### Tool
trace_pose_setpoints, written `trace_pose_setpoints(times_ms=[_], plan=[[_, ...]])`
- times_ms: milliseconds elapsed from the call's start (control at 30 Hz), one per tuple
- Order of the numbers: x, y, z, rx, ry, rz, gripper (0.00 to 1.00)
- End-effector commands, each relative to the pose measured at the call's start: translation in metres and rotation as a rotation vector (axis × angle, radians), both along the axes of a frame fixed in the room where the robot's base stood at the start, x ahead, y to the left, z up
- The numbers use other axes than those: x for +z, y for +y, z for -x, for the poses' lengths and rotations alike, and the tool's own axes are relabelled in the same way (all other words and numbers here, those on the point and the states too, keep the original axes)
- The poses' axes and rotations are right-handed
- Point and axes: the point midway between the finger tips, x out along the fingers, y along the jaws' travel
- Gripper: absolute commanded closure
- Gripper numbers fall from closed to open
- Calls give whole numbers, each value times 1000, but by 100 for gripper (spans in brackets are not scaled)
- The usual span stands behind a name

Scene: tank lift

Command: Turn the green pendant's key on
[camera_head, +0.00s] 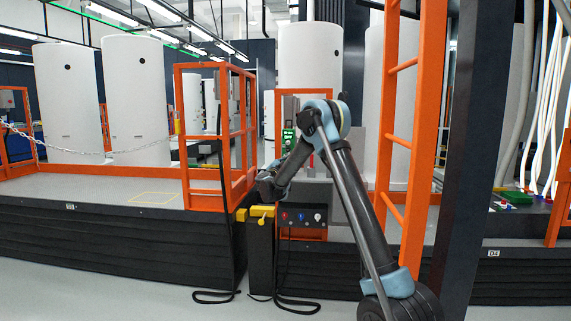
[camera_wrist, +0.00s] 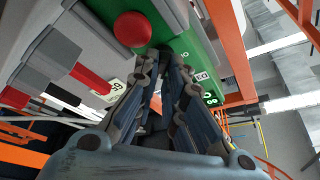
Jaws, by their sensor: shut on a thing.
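In the wrist view, a green panel (camera_wrist: 205,45), which looks like the pendant's face, fills the top middle close to my gripper (camera_wrist: 164,58). It carries a round red button (camera_wrist: 132,28) and white labels. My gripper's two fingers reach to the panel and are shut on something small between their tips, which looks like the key. The fingers hide the key, so its turn position cannot be told. In the head view, my arm bends down to the left in the middle, and its fingertips are not clear there.
In the wrist view, grey housings with black and red handles (camera_wrist: 90,80) stand close on the left. In the head view, an orange railing (camera_head: 215,68) is left of my arm and an orange ladder (camera_head: 400,140) right of it. Dark cables lie on the floor.

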Motion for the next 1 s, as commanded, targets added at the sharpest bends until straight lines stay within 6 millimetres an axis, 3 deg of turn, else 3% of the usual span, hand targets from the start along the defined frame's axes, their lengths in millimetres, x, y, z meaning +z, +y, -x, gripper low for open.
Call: trace_pose_setpoints(times_ms=[600, 1000], plan=[[-1, -4, -2, -6, -18, -550, 100], [-1, -5, -2, -7, -25, -733, 100]])
